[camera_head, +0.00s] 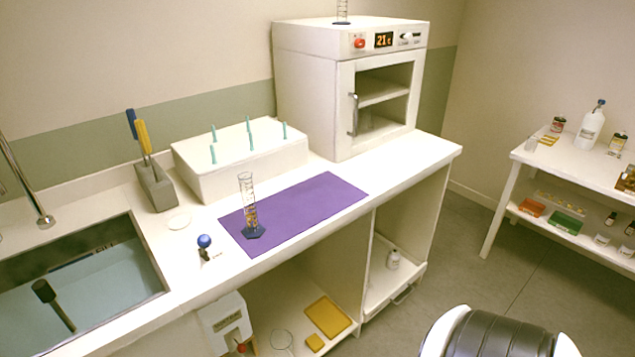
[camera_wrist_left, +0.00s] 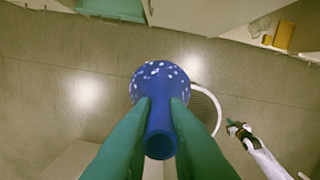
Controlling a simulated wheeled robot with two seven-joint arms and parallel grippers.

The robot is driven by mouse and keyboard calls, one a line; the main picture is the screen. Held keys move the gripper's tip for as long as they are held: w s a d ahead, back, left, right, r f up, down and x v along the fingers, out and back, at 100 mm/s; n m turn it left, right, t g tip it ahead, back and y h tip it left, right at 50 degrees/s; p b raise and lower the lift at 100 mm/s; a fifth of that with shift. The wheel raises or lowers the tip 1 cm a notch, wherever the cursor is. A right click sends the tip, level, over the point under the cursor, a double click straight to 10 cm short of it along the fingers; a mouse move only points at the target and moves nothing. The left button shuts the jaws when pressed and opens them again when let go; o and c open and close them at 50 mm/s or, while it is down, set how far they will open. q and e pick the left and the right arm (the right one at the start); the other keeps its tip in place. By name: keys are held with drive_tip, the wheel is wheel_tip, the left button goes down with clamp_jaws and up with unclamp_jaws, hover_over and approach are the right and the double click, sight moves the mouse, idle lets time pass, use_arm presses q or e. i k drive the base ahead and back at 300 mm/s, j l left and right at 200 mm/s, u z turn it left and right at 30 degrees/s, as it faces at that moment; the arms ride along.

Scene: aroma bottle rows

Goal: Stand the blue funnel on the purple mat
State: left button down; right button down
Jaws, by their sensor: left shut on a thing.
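The blue funnel (camera_wrist_left: 158,82), speckled white, is between the green fingers of my left gripper (camera_wrist_left: 160,104) in the left wrist view. The gripper is shut on it, and its narrow tube points toward the camera. The floor shows behind it. The funnel and left gripper are not in the head view. The purple mat (camera_head: 312,205) lies flat on the counter in the head view. What looks like my right gripper (camera_wrist_left: 232,124) shows small at the right of the wrist view; its opening is unclear.
A clear graduated cylinder (camera_head: 248,207) stands on the mat's left part; the mat's right part is bare. A white block with green pegs (camera_head: 240,160) and a white oven (camera_head: 345,85) stand behind. A small blue-topped item (camera_head: 204,241) is left of the mat, near the sink (camera_head: 152,268).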

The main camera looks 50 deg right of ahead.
sight(312, 200)
drive_tip(key=z, duration=1.85)
